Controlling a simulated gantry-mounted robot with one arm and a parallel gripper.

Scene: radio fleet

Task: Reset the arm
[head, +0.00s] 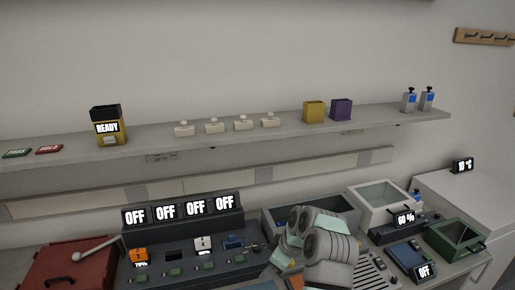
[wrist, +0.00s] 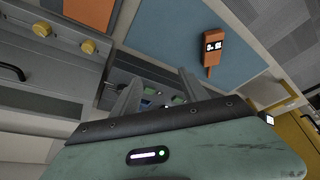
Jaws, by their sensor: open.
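In the wrist view my gripper (wrist: 160,92) has its two grey fingers spread apart, with nothing seen between them. Behind the fingers is a dark panel with small green and blue parts, partly hidden by my gripper's body. In the head view my arm's grey and pale-green links rise at the bottom centre, in front of a grey open bin (head: 285,213). My fingertips cannot be made out in the head view.
A charger bank (head: 183,210) with several OFF displays stands left of my arm. A white bin (head: 380,203) and green bin (head: 455,238) stand right. The shelf (head: 370,124) holds several small items. The wrist view shows an orange meter (wrist: 209,47) on a blue mat (wrist: 180,32).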

